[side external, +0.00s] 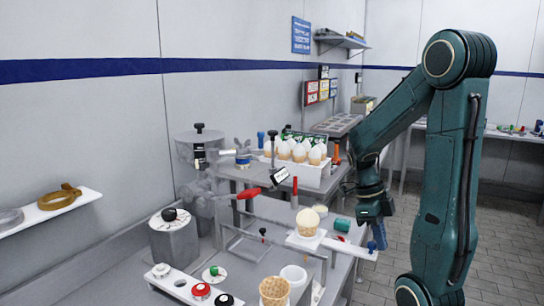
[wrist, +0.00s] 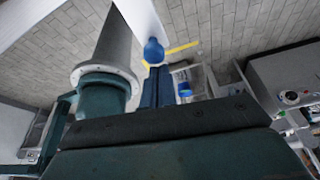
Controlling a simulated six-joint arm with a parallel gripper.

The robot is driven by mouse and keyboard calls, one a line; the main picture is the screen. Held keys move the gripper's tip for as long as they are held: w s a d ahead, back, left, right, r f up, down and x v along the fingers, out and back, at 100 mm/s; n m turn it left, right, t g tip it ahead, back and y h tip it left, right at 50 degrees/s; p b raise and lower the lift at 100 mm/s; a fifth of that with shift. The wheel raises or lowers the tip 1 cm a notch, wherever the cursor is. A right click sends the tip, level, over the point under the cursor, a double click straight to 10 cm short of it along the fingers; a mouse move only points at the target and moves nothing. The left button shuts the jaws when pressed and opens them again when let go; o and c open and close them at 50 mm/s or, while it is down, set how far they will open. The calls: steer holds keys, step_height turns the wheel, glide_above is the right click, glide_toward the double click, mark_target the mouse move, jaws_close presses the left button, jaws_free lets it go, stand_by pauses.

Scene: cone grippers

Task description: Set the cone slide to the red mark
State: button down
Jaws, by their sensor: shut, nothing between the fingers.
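The cone slide looks like a white bar (side external: 350,249) reaching right from a white plate under a filled cone (side external: 308,221). A small blue knob (side external: 372,246) stands at the bar's right end. In the wrist view the white bar (wrist: 142,16) comes in from the top, with the rounded blue knob (wrist: 154,50) at its end. My gripper (side external: 380,240) points down at that end of the bar. Its dark blue fingers are shut and empty, with tips close to the knob (wrist: 155,72); contact cannot be told. A small red patch (side external: 340,238) lies beside the bar; whether it is the red mark is unclear.
Behind the slide stands a white rack (side external: 300,172) of several filled cones. A green cylinder (side external: 342,225) lies near the bar. In front are an empty waffle cone (side external: 274,291), a white cup (side external: 293,275) and a white strip with coloured knobs (side external: 180,284). Floor is open at right.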

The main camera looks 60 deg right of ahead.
mark_target(351, 250)
steer(key=w, duration=1)
steer(key=shift+w, duration=0.3)
steer(key=shift+s, duration=0.15)
steer(key=shift+s+a+r, duration=0.1)
steer(key=shift+s+r, duration=0.05)
steer(key=shift+s, duration=0.45)
steer(key=shift+s+a+r, duration=0.1)
steer(key=shift+s, duration=0.45)
steer(key=shift+s+a+r, duration=0.15)
steer(key=shift+s, duration=0.65)
steer(key=v, duration=1)
steer(key=shift+w, duration=0.15)
